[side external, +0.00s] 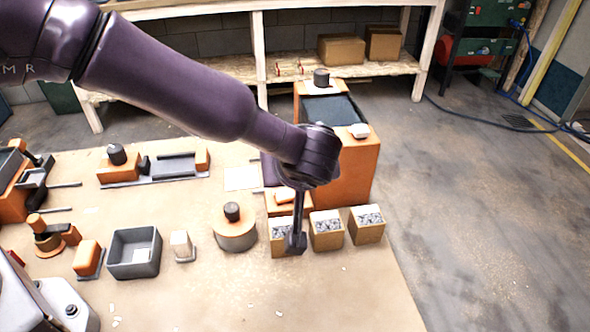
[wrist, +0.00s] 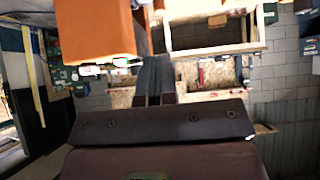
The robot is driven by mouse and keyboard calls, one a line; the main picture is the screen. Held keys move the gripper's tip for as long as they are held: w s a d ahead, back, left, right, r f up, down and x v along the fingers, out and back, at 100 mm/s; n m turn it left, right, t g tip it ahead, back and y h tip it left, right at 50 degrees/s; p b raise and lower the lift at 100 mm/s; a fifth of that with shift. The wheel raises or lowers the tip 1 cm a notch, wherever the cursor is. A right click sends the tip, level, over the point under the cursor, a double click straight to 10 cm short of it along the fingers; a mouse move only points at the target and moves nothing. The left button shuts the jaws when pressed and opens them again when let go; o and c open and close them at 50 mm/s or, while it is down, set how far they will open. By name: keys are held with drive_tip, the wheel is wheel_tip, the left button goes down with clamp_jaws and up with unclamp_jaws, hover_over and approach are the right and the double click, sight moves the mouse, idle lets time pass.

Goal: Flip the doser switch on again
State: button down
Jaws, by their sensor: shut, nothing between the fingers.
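I cannot tell for sure which part is the doser switch; no switch is clearly readable in either view. A tall orange machine (side external: 357,170) with a dark sloped top stands behind my gripper, and a small white part sits on its right edge (side external: 358,131). My gripper (side external: 296,243) is shut and empty and points down, in front of the leftmost small box of grey pieces. In the wrist view the fingers (wrist: 154,82) are together, beside a large orange block (wrist: 95,32). My wrist hides part of the machine's left side.
Small boxes of grey pieces (side external: 327,240) stand in a row near the table's right edge. A round orange base with a black knob (side external: 234,236), a white block (side external: 181,245) and a grey bin (side external: 134,264) are to the left. The table front is mostly clear.

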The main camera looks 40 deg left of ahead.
drive_tip(key=a+r+v, duration=0.1)
drive_tip(key=a+v, duration=0.1)
drive_tip(key=v, duration=0.9)
drive_tip(key=shift+s+r, duration=0.3)
drive_tip(key=shift+s, duration=0.2)
drive_tip(key=shift+d, duration=0.1)
drive_tip(key=s+a+r+m+h, duration=0.2)
drive_tip(key=s+a, duration=0.3)
drive_tip(key=a, duration=0.3)
drive_tip(key=s+a+r+m+h, duration=0.2)
drive_tip(key=s+a+m, duration=0.2)
drive_tip(key=a, duration=0.5)
drive_tip(key=s+a+r+m+h, duration=0.2)
drive_tip(key=s+a+r+m, duration=0.1)
drive_tip(key=s+a, duration=0.5)
drive_tip(key=shift+a+g, duration=0.3)
drive_tip(key=shift+g, duration=0.1)
